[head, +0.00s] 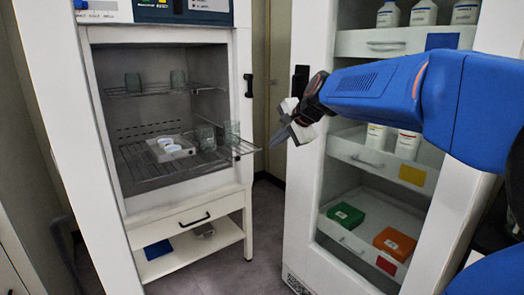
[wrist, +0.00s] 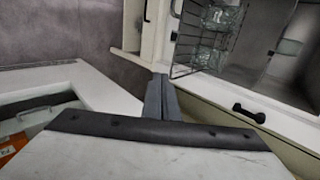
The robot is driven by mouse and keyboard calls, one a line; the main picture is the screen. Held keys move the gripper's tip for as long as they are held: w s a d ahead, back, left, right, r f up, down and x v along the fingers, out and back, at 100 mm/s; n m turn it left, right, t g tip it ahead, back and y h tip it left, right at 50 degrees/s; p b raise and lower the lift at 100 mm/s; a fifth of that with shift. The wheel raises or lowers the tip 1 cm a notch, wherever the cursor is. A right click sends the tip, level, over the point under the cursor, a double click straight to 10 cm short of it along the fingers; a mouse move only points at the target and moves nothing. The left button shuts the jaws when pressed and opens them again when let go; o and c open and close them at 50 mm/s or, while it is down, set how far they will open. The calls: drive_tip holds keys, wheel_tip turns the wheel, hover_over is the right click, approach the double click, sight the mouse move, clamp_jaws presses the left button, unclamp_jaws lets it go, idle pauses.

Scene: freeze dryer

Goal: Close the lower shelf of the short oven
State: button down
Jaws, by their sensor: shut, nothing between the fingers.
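The short oven (head: 243,95) stands at the left with its chamber open to view. Its lower shelf (head: 135,170) is a dark wire rack, and its front right corner sticks out past the oven frame. The rack also shows in the wrist view (wrist: 183,62). A white tray with round lids (head: 171,148) and glass beakers (head: 207,137) stand on it. My gripper (head: 275,142) is shut and empty, to the right of the shelf's protruding corner. In the wrist view the closed fingers (wrist: 158,88) point toward the rack, apparently without touching it.
The upper wire shelf (head: 155,93) holds two glass beakers and sits inside the oven. A drawer (head: 185,219) lies below the chamber. A tall white cabinet (head: 305,215) with bottles and coloured boxes stands at the right. A narrow floor gap separates the two.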

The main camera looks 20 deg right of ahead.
sight(255, 150)
drive_tip(key=shift+w+a+r+x, duration=0.1)
drive_tip(key=shift+w+r+x, duration=0.25)
drive_tip(key=shift+x, duration=1.8)
drive_tip(key=shift+w+a+r+x, duration=0.1)
drive_tip(key=shift+w+r+x, duration=0.2)
drive_tip(key=shift+x, duration=1.8)
drive_tip(key=shift+w+a+r+x, duration=0.1)
drive_tip(key=shift+w+r+x, duration=0.2)
drive_tip(key=shift+x, duration=1.85)
drive_tip(key=shift+r, duration=0.1)
